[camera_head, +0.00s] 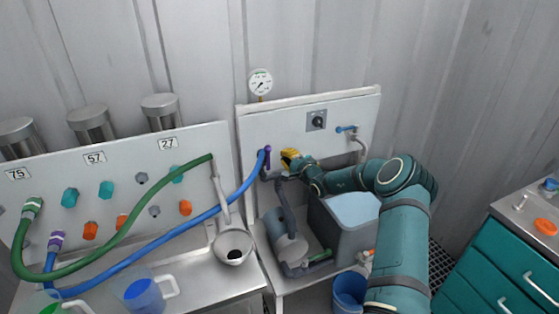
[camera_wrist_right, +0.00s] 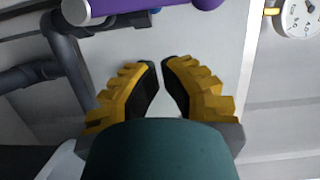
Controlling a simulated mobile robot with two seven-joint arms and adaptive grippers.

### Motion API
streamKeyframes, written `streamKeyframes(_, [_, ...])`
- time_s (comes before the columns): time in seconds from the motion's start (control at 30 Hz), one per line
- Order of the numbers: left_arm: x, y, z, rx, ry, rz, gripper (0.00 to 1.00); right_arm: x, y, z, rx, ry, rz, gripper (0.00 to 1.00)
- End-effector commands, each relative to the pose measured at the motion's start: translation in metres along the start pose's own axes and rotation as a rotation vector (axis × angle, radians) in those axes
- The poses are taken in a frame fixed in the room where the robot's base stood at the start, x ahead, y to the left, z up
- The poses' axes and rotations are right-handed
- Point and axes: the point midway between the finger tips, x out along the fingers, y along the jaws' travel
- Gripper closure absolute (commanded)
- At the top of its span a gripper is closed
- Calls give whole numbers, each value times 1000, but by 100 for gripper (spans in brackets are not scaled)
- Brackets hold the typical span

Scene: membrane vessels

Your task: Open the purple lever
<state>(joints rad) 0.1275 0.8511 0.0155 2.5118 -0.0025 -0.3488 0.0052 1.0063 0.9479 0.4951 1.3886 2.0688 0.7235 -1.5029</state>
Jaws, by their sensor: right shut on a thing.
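The purple lever (camera_head: 267,152) is on the left part of the wall panel, where the blue hose ends. In the right wrist view the purple lever (camera_wrist_right: 130,9) crosses the top edge, beyond the fingertips. My right gripper (camera_head: 288,158) has yellow fingers and is just right of the lever. In the right wrist view its fingers (camera_wrist_right: 161,62) are drawn close together, with a narrow gap. I cannot make out what they are shut on; the lever does not show between them. My left gripper is not in view.
A pressure gauge (camera_head: 261,82) tops the panel (camera_head: 340,110). A blue tap (camera_head: 346,129) is at its right. Grey pipes (camera_head: 284,205) and a grey tank (camera_head: 345,240) are below. Blue (camera_head: 190,228) and green (camera_head: 130,225) hoses cross at the left.

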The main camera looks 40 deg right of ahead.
Motion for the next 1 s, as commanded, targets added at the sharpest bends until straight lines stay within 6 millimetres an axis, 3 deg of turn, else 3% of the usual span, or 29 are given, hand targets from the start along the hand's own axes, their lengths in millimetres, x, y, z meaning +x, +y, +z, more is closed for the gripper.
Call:
streamKeyframes(0.3, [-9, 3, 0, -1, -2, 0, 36, -61, -1, -1, -1, 2, 2, 100])
streamKeyframes(0.5, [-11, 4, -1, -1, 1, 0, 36, -89, 0, 0, 0, 1, 1, 100])
streamKeyframes(0.7, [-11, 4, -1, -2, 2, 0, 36, -100, 0, 0, 0, 1, 0, 100])
streamKeyframes(1.0, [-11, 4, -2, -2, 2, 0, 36, -100, 1, 0, 0, 2, 0, 100])
